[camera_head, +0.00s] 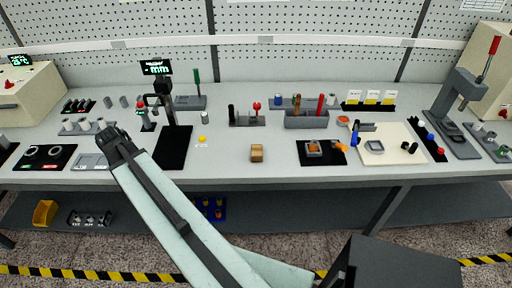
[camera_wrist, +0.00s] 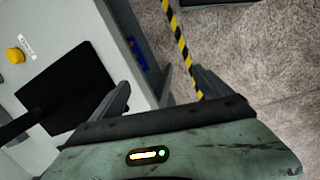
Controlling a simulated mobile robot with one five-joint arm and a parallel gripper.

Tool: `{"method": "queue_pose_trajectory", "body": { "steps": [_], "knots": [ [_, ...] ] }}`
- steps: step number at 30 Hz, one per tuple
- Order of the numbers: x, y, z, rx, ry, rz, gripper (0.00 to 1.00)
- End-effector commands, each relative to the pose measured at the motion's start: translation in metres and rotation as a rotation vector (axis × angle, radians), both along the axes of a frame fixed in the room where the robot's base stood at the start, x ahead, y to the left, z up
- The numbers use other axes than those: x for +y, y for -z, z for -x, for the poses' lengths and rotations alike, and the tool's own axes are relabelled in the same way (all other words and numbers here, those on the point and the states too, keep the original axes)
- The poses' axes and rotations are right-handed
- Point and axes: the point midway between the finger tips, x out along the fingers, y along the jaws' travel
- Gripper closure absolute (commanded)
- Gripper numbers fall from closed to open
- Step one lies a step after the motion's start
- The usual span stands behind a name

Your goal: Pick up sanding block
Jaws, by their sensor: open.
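The sanding block appears to be the small tan-brown block (camera_head: 257,153), resting on the workbench near its front edge, a little right of centre. My gripper (camera_head: 113,135) is at the left side of the bench in the head view, well left of the block and apart from it. In the wrist view its two fingers are spread with nothing between them, so my gripper (camera_wrist: 162,88) is open and empty. The block does not show in the wrist view.
The workbench (camera_head: 230,168) is clear around the block. A black mat (camera_head: 174,148) and yellow button (camera_head: 202,139) lie left of it, a dark mat (camera_head: 322,153) with an orange part right. A grey bin (camera_head: 306,121) of tools stands behind. A yellow-black floor stripe (camera_wrist: 182,45) runs below.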

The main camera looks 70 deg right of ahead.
Motion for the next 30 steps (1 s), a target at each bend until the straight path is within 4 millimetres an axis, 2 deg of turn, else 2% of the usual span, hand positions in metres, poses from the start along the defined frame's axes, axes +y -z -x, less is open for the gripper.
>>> {"method": "queue_pose_trajectory", "body": {
  "steps": [1,2,3,5,6,9,10,12,15,20,26,30],
  "knots": [
    [-0.052,-0.016,0.025,0.032,-0.006,0.011,0.11],
    [-0.079,-0.021,0.042,0.053,-0.021,0.017,0.11],
    [-0.115,-0.028,0.067,0.085,-0.043,0.021,0.11],
    [-0.164,-0.038,0.111,0.135,-0.072,0.02,0.11],
    [-0.192,-0.044,0.141,0.167,-0.091,0.015,0.11],
    [-0.242,-0.056,0.207,0.234,-0.135,-0.008,0.11],
    [-0.253,-0.059,0.224,0.25,-0.145,-0.014,0.11],
    [-0.27,-0.063,0.255,0.278,-0.165,-0.03,0.11],
    [-0.281,-0.066,0.279,0.3,-0.182,-0.044,0.11],
    [-0.284,-0.063,0.284,0.305,-0.191,-0.048,0.11],
    [-0.286,-0.038,0.291,0.305,-0.19,-0.048,0.11],
    [-0.286,-0.039,0.292,0.304,-0.191,-0.047,0.11]
  ]
}}
